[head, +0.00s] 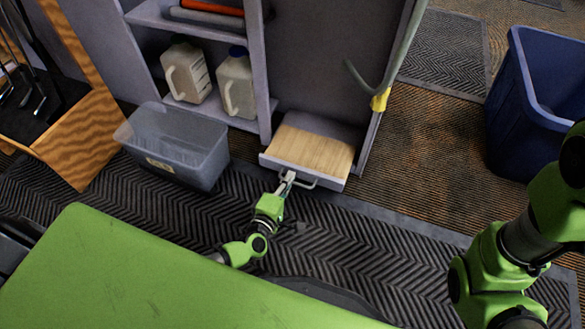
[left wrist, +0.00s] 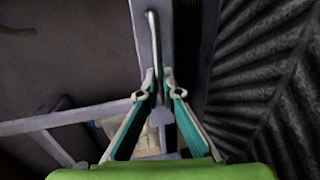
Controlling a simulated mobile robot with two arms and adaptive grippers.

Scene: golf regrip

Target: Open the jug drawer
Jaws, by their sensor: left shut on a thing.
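The drawer (head: 318,150) is at the bottom of the grey cabinet, pulled out, with its light wood inside visible and no jug seen in it. Its metal handle (head: 304,181) is on the front panel and also shows as a bar in the left wrist view (left wrist: 153,38). My left gripper (head: 287,178) is shut on the handle near its left end; its two fingers (left wrist: 158,92) close around the bar. My right arm is at the right edge of the head view, and its gripper is out of view.
Two jugs (head: 187,70) (head: 236,84) stand on the shelf left of the drawer. A clear bin (head: 178,140) sits on the floor at left. A hose with a yellow end (head: 380,100) hangs right of the drawer. A blue bin (head: 530,110) stands at right. The mat before the drawer is clear.

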